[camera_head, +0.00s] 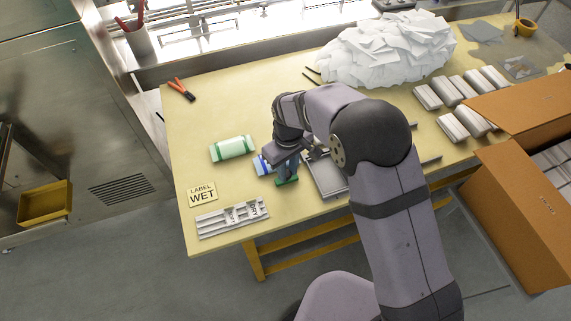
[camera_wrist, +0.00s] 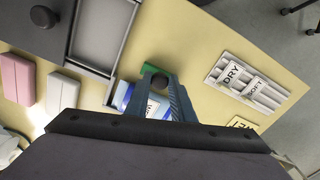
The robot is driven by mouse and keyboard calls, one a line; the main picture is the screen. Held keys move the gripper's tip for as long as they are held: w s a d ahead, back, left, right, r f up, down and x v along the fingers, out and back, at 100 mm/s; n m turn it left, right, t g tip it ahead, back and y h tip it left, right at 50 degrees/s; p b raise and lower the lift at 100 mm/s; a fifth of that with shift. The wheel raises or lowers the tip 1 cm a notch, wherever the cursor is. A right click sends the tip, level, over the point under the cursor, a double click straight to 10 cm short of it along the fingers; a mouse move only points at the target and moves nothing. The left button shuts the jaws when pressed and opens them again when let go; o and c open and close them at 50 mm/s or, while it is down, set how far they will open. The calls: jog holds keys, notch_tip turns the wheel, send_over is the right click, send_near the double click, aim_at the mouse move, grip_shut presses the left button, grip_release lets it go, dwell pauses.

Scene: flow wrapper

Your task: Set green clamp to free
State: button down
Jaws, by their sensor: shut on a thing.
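The green clamp (camera_wrist: 148,70) shows in the wrist view as a green base with a dark round knob (camera_wrist: 158,82) beside it. In the head view only a bit of its green base (camera_head: 287,181) shows below my fingers. My gripper (camera_head: 287,168) points down over the clamp, its blue fingers low at the table. In the wrist view the gripper (camera_wrist: 160,92) is shut at the dark knob. The fingers hide much of the clamp, and I cannot tell which setting it is in.
A blue and white packet (camera_head: 262,165) lies close beside the clamp. A grey open tray (camera_head: 328,182) stands to its right. A green and white packet (camera_head: 232,148), a WET label card (camera_head: 202,193) and a slotted rack (camera_head: 232,216) lie to the left. White wrappers (camera_head: 390,50) are heaped behind.

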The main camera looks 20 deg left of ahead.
aim_at(288, 176)
jog(key=shift+s+d, duration=0.15)
jog(key=c, duration=1.5)
grip_release()
jog(key=shift+r, duration=0.45)
jog(key=shift+r+b, duration=1.05)
jog(key=shift+r, duration=2.2)
